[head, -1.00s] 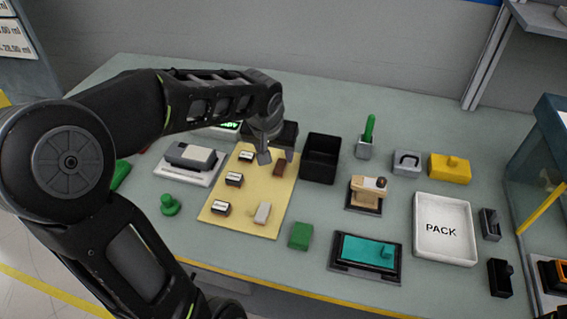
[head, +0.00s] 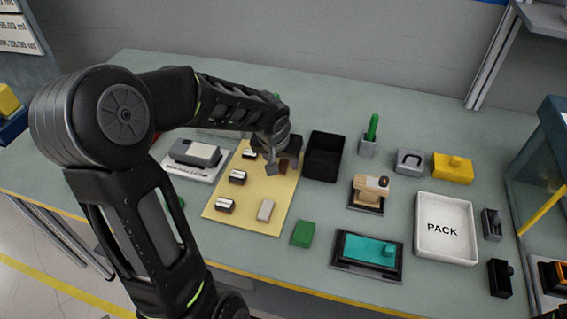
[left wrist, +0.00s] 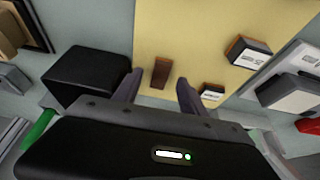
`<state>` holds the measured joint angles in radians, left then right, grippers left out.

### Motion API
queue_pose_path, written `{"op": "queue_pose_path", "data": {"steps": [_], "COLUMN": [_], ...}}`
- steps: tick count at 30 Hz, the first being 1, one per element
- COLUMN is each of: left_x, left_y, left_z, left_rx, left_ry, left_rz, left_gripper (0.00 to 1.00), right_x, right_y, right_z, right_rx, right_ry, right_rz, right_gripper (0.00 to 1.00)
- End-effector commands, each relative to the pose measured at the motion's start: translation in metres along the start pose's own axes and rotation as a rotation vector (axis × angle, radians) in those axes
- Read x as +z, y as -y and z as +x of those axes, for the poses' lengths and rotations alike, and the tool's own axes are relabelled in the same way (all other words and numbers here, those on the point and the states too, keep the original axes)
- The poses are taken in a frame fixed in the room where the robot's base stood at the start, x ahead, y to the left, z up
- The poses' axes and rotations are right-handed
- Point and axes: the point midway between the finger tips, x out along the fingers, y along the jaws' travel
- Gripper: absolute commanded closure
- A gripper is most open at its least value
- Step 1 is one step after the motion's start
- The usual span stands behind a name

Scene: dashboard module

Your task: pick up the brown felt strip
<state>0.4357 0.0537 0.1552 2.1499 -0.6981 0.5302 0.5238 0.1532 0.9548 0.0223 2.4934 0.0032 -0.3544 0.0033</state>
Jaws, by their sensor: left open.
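The brown felt strip (head: 284,165) lies on the yellow mat (head: 230,212), near the mat's upper right part. My left gripper (head: 281,169) is open and hangs over that part of the mat, its fingers partly covering the strip in the head view. In the left wrist view the strip (left wrist: 161,73) shows between the two open fingertips (left wrist: 159,79), apart from both. The gripper is empty. My right gripper is not in view.
A black open bin (head: 324,157) stands just right of the mat. Small labelled blocks (head: 238,177) and a light eraser-like block (head: 265,210) lie on the mat. A green block (head: 303,234) and the white PACK tray (head: 445,250) are further right.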

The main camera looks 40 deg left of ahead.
Motion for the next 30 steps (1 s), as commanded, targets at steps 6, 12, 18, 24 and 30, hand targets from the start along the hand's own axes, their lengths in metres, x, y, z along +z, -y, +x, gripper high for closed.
{"op": "queue_pose_path", "data": {"steps": [6,12,18,24,30], "left_x": [-0.0001,-0.0001,-0.0001,-0.0001,-0.0001], "left_y": [0.0001,0.0002,0.0001,0.0001,0.0001], "left_z": [0.0135,0.0131,0.0129,0.0128,0.0128], "left_rx": [0.001,0.000,0.000,0.000,0.000], "left_ry": [-0.001,-0.001,-0.001,-0.001,-0.001], "left_rz": [-0.001,-0.001,-0.001,0.000,0.000], "left_gripper": [0.51,0.51,0.51,0.57,0.74], "right_x": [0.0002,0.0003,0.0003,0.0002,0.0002], "right_y": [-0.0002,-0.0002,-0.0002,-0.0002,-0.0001], "right_z": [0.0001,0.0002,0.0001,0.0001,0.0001], "right_rx": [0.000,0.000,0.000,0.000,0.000], "right_ry": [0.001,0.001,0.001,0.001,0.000], "right_rz": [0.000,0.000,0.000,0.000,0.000], "right_gripper": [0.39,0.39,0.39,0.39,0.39]}}
